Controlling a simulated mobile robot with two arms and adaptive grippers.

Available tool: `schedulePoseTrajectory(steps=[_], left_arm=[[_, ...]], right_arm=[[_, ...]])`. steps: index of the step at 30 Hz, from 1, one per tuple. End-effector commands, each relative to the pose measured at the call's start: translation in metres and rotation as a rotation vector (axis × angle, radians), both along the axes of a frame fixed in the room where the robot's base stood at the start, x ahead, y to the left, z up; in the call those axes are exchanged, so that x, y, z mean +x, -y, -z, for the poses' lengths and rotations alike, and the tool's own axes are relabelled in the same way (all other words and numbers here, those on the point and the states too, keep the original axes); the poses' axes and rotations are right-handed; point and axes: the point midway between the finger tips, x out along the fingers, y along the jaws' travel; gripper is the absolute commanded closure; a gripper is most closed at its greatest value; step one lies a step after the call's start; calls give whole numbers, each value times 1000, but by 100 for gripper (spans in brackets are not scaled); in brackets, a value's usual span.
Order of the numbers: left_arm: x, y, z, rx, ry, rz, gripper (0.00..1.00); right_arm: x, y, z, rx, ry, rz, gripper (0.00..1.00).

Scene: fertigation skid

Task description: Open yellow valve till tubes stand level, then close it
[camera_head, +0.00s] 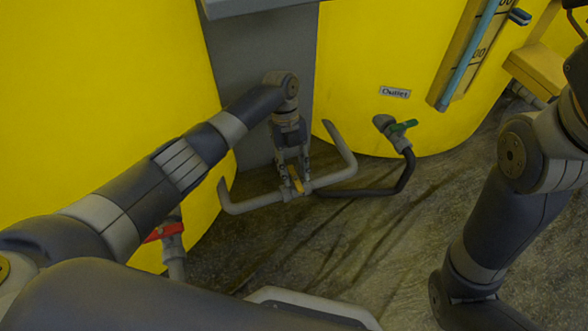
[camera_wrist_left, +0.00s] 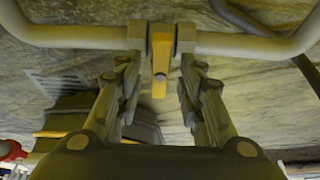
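The yellow valve handle (camera_head: 296,180) sits on the grey pipe (camera_head: 255,203) that runs between the two yellow tanks. In the left wrist view the handle (camera_wrist_left: 160,62) lies crosswise to the pipe. My left gripper (camera_head: 293,172) points down at the valve. Its fingers stand apart, one on each side of the handle, with a visible gap to it in the wrist view. A clear bluish tube (camera_head: 468,50) with a scale stands on the right tank; its liquid level cannot be read. My right gripper is out of view.
A green-handled outlet valve (camera_head: 403,126) with a black hose (camera_head: 385,188) is right of the pipe. A red-handled valve (camera_head: 165,232) is at lower left, partly behind my left arm. A grey panel stands between the tanks. Floor in front of the pipe is open.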

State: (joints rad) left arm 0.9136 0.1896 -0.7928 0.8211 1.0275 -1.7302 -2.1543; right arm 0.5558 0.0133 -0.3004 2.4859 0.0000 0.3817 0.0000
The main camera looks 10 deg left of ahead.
Motion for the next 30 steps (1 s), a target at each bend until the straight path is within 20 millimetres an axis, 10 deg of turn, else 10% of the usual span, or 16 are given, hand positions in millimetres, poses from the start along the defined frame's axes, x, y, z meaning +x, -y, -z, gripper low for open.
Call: schedulePoseTrajectory(steps=[21,30], left_arm=[[36,-23,-102,0,1,-1,65],[39,-25,-111,0,0,0,65]], right_arm=[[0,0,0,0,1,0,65],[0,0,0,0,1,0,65]])
